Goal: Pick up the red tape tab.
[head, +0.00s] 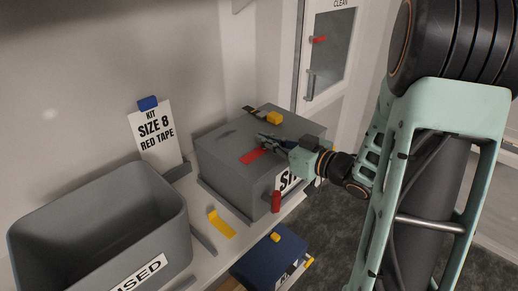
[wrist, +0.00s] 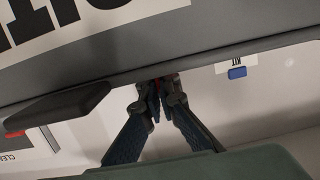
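A red tape tab (head: 252,156) shows as a flat strip over the top of the grey box in the head view. My gripper (head: 265,140) reaches in from the right, low over the box top, with its fingertips at the strip's right end. In the wrist view my gripper (wrist: 161,84) has its fingertips drawn close together. A thin sliver of red, the tape tab (wrist: 157,88), shows between them. The fingers hide the rest of it. Whether the tab is clear of the box top cannot be told.
The grey box (head: 228,180) stands on a pale bench. A red piece (head: 276,201) sits on its front, a yellow one (head: 275,118) on top. A yellow strip (head: 221,224), open grey bin (head: 65,241), kit card (head: 157,135) and dark blue box (head: 262,261) are nearby.

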